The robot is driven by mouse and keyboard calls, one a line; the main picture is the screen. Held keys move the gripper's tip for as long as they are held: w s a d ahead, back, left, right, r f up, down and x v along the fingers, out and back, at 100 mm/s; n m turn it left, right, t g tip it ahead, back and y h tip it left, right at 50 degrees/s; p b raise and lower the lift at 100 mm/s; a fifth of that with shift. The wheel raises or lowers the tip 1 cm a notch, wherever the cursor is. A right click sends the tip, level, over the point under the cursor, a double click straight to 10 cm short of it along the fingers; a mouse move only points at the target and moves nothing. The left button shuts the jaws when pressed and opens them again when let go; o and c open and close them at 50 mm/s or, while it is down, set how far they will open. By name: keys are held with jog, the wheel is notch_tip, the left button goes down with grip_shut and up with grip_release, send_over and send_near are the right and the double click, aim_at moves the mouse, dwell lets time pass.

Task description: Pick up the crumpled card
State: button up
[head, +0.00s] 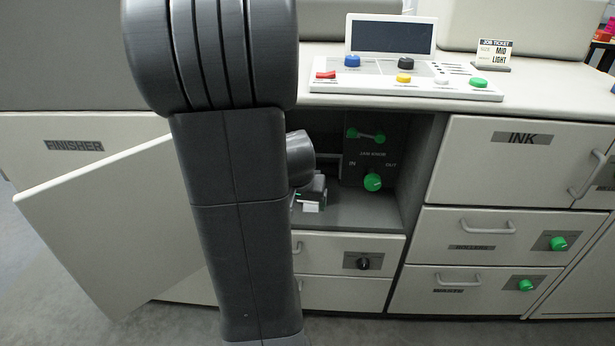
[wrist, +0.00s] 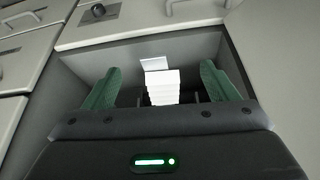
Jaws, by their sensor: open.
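The crumpled card (wrist: 162,88) is white with pleat-like folds. In the wrist view it lies between the two green fingers of my gripper (wrist: 160,71), with a gap on each side. The fingers are open and do not touch it. In the head view a small white piece of the card (head: 311,207) shows at the front of the open compartment, just below my gripper (head: 313,192). My arm hides much of the gripper and the left of the compartment there.
The compartment (head: 365,215) has a dark inner panel with a green lever (head: 366,135) and a green knob (head: 373,181). An open door (head: 110,215) stands out at left. Drawers (head: 345,249) sit below. A control panel (head: 405,85) lies on the counter above.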

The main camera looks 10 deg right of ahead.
jog(key=w+d, duration=0.1)
jog(key=w, duration=0.2)
jog(key=w+d, duration=0.1)
jog(key=w, duration=0.2)
jog(key=w+d+p, duration=0.1)
jog(key=w, duration=0.3)
jog(key=shift+d, duration=0.4)
jog(key=shift+w+d+f, duration=0.1)
jog(key=shift+w+f, duration=0.1)
jog(key=shift+b+x, duration=0.3)
jog(key=shift+x, duration=2)
jog(key=shift+f+b, duration=0.2)
jog(key=shift+b, duration=0.1)
jog(key=shift+c, duration=0.4)
jog(key=c, duration=1)
